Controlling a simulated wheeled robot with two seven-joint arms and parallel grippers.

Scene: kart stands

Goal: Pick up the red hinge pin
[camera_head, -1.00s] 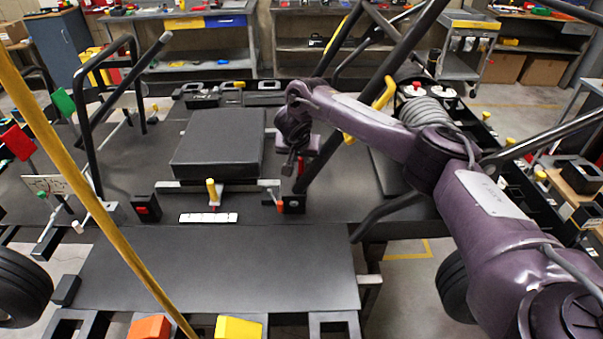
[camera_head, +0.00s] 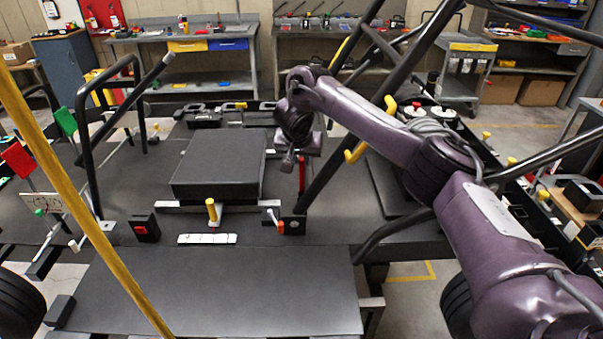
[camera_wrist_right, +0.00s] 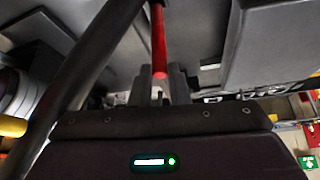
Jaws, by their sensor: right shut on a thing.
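The red hinge pin (camera_head: 301,176) is a thin red rod, upright beside a dark slanted tube. My right gripper (camera_head: 301,153) is at its upper end, above the dark deck. In the right wrist view the red pin (camera_wrist_right: 158,45) runs out from between the fingers of my right gripper (camera_wrist_right: 160,84), which are shut on it. The gripped end is hidden by the fingers. I cannot tell whether the pin's lower end touches anything. My left gripper is not in view.
A dark slanted tube (camera_head: 335,160) stands close to the right gripper. A grey square block (camera_head: 220,163) lies to its left on the deck. A yellow peg (camera_head: 211,211) and a black bracket (camera_head: 292,226) are nearer. A yellow bar (camera_head: 75,200) crosses at left.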

